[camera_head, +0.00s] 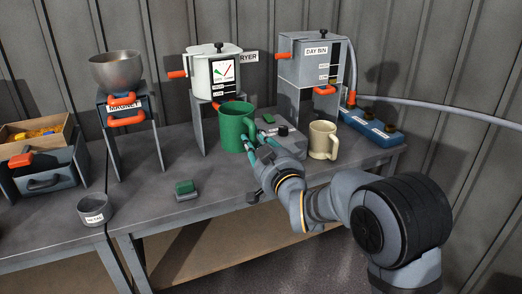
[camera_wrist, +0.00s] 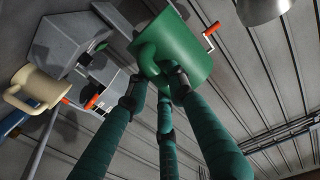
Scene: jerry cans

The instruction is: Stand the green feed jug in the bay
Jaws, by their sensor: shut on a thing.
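The green feed jug (camera_head: 236,130) is upright in the head view, in front of the dryer stand. My gripper (camera_head: 250,143) is shut on it at its right side. In the wrist view the green jug (camera_wrist: 200,50) fills the upper middle, and my gripper's fingers (camera_wrist: 160,92) close around its handle. I cannot tell for sure whether the jug's base touches the bench. No part is clearly marked as the bay; open spaces show under the dryer stand (camera_head: 200,118) and the day bin stand (camera_head: 287,98).
A cream jug (camera_head: 323,140) stands right of my gripper, near a blue block (camera_head: 372,128) with a hose. A grey box (camera_head: 283,140) lies behind my wrist. A small green-topped block (camera_head: 185,189) and a grey cup (camera_head: 94,211) stand at the front left. Bench between is clear.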

